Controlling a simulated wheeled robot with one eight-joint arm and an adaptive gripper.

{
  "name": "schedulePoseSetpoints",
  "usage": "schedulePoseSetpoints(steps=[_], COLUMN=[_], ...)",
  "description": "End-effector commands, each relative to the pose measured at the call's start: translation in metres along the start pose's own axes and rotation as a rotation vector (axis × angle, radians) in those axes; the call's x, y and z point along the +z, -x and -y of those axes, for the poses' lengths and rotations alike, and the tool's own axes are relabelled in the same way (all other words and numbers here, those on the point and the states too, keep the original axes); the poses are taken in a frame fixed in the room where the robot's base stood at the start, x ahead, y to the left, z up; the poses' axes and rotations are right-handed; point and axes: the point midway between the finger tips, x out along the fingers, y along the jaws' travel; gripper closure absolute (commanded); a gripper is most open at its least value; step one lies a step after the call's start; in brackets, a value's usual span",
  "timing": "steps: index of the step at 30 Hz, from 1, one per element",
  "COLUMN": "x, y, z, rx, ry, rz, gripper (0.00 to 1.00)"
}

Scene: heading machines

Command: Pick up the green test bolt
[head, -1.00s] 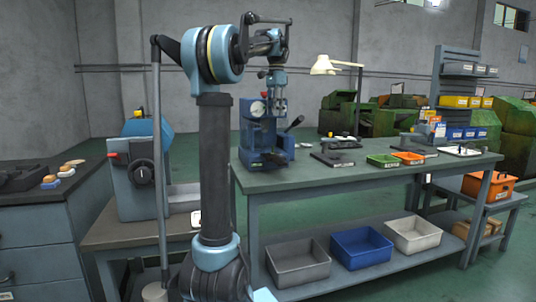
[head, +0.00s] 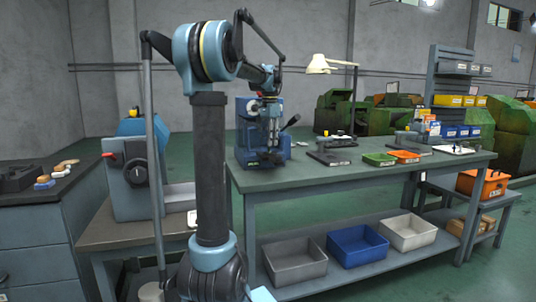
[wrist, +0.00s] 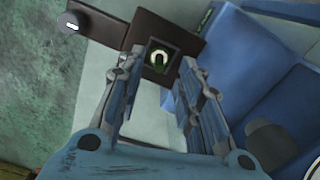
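The green test bolt (wrist: 158,60) shows in the wrist view as a small dark green piece with a pale ring around its upper part. It sits in a dark square block (wrist: 153,72) on the blue press. My gripper (wrist: 160,66) is open, with one finger on each side of the bolt in the picture. Nothing is held between the fingers. I cannot tell how far above the bolt they are. In the head view my gripper (head: 272,140) hangs in front of the blue press (head: 247,150), pointing down. The bolt cannot be made out there.
The press stands at the left end of the green-topped bench (head: 330,182). A green tray (head: 379,159) and an orange tray (head: 404,157) lie farther right. A lamp (head: 318,65) stands at the back.

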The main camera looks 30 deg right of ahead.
Motion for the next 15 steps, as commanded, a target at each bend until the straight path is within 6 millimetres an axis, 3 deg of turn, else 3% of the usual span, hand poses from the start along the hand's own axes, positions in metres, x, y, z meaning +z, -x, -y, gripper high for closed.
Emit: schedulePoseSetpoints(steps=[6, 15], x=[0.002, 0.002], y=[-0.027, -0.033], z=[0.0, -0.001], rx=[0.0, 0.0], ry=[0.0, -0.001], rz=[0.0, 0.0], gripper=[0.67, 0.67])
